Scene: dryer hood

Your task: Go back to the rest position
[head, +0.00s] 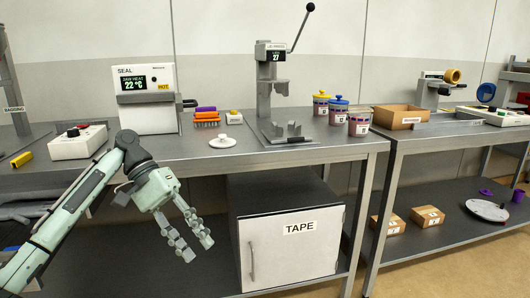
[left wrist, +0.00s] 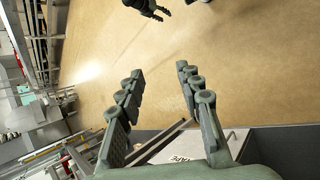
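My left gripper (head: 188,236) hangs in front of the grey bench, below the level of its top, with its fingers pointing down. Its two fingers are spread apart with nothing between them. In the left wrist view the same open fingers (left wrist: 157,95) point out over the tan floor (left wrist: 240,65). The white TAPE cabinet door (left wrist: 170,150) shows in part behind the fingers there. My right gripper is not in the head view.
The bench (head: 330,152) holds a SEAL machine (head: 146,112), a lever press (head: 268,95), a white disc (head: 224,142) and several cups (head: 338,110). The TAPE cabinet (head: 285,252) stands below it, right of my left gripper. A second bench (head: 420,130) stands at the right.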

